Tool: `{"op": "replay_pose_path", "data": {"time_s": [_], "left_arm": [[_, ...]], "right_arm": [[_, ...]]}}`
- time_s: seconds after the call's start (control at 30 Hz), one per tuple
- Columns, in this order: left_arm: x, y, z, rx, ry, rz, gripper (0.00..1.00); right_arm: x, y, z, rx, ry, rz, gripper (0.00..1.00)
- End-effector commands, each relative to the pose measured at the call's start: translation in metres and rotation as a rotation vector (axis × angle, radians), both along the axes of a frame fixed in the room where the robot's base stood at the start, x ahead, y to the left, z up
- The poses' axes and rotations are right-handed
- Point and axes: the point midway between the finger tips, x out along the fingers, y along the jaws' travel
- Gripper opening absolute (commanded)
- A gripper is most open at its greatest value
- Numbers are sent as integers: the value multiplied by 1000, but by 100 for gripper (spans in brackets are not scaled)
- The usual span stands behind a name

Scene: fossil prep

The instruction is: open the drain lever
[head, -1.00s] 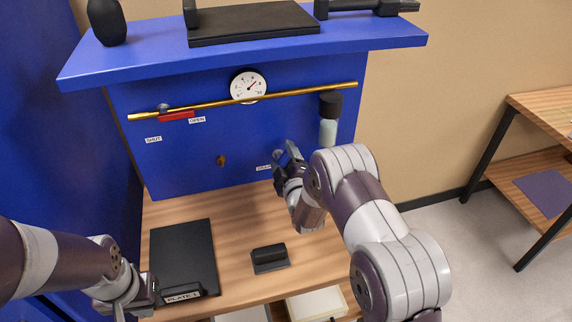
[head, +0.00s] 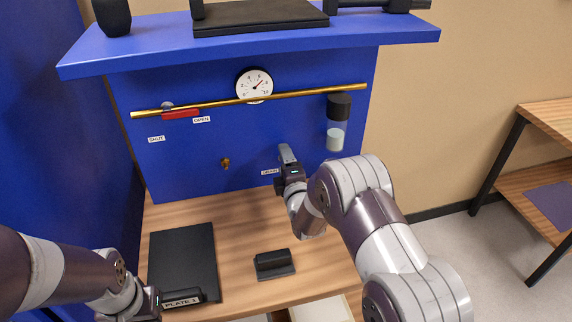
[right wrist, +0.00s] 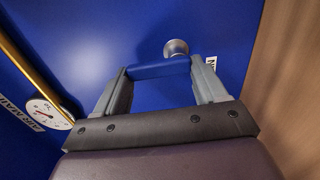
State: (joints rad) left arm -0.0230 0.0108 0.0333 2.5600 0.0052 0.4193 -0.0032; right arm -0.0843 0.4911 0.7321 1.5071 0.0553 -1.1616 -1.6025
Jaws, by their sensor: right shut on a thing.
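The drain lever's blue handle (right wrist: 158,69) lies between the fingers of my right gripper (right wrist: 160,75) in the right wrist view. Its round silver pivot (right wrist: 176,47) is on the blue panel just beyond. In the head view my right gripper (head: 287,153) is against the panel beside the DRAIN label (head: 270,171), shut on the lever, which it hides there. My left gripper (head: 150,300) is at the bottom left, by the black holder marked PLATE 1 (head: 183,299); its fingers are too unclear to read.
A black plate (head: 182,256) and black block (head: 274,263) are on the wooden bench (head: 235,220). Bare wood lies between them.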

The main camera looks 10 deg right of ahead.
Motion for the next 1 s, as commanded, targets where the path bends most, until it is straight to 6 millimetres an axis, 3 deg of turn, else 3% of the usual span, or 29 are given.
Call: {"op": "replay_pose_path", "data": {"time_s": [0.4,0.43,0.5,0.83,1.0], "left_arm": [[0,0,0,0,0,0,0],[0,0,0,0,0,0,0],[0,0,0,0,0,0,0],[0,0,-1,0,0,0,0],[0,0,-6,0,0,0,0]], "right_arm": [[-1,1,-3,-8,7,3,41],[-1,1,-3,-8,7,3,81],[-1,1,-3,-8,6,2,97],[-5,0,-1,-6,3,1,97],[-36,-1,-2,-6,4,2,97]]}}
